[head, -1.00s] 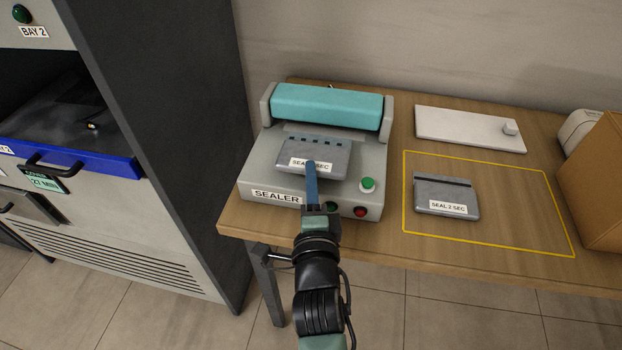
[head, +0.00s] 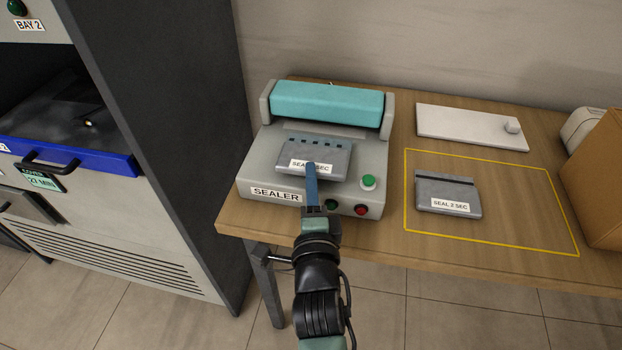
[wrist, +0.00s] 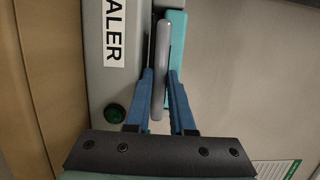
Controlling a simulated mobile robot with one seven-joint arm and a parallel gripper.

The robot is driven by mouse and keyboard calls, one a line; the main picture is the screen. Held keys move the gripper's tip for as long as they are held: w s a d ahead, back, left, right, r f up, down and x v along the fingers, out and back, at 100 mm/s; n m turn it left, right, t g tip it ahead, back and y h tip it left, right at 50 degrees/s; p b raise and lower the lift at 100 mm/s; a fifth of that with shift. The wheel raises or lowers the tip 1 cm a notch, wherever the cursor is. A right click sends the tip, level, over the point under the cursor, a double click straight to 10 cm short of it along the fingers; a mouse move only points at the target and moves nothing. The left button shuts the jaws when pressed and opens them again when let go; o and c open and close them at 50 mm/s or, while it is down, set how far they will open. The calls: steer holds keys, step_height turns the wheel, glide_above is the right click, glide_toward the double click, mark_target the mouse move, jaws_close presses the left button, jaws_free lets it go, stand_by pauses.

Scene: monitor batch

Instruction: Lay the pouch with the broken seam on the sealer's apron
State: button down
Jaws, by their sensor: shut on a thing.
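The grey pouch (head: 331,159) has a dashed, broken dark seam along its far edge and a label partly hidden by a finger. My gripper (head: 311,176) is shut on its near edge. The pouch is roughly level over the apron of the sealer (head: 256,172), a grey machine with a teal top bar. In the wrist view the pouch (wrist: 159,75) shows edge-on between the blue fingers (wrist: 160,88), close to the sealer's surface. I cannot tell whether it touches the apron.
Another grey pouch (head: 447,188), with an unbroken dark seam, lies inside a yellow outline (head: 492,238) on the wooden table (head: 390,250). Green (head: 368,181) and red (head: 361,210) buttons sit at the sealer's right front. A white plate (head: 465,126) and brown box (head: 598,190) stand farther right.

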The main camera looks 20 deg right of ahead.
steer(key=shift+f+b, duration=0.25)
steer(key=shift+b, duration=0.05)
steer(key=c, duration=0.7)
jaws_free()
steer(key=shift+s, duration=0.1)
steer(key=shift+f, duration=0.25)
steer(key=shift+s+f, duration=0.1)
steer(key=shift+f, duration=0.1)
steer(key=v, duration=0.4)
steer(key=r+v, duration=0.1)
steer(key=v, duration=0.7)
steer(key=shift+s+a+r, duration=0.1)
steer(key=shift+s+r, duration=0.1)
steer(key=shift+s, duration=0.1)
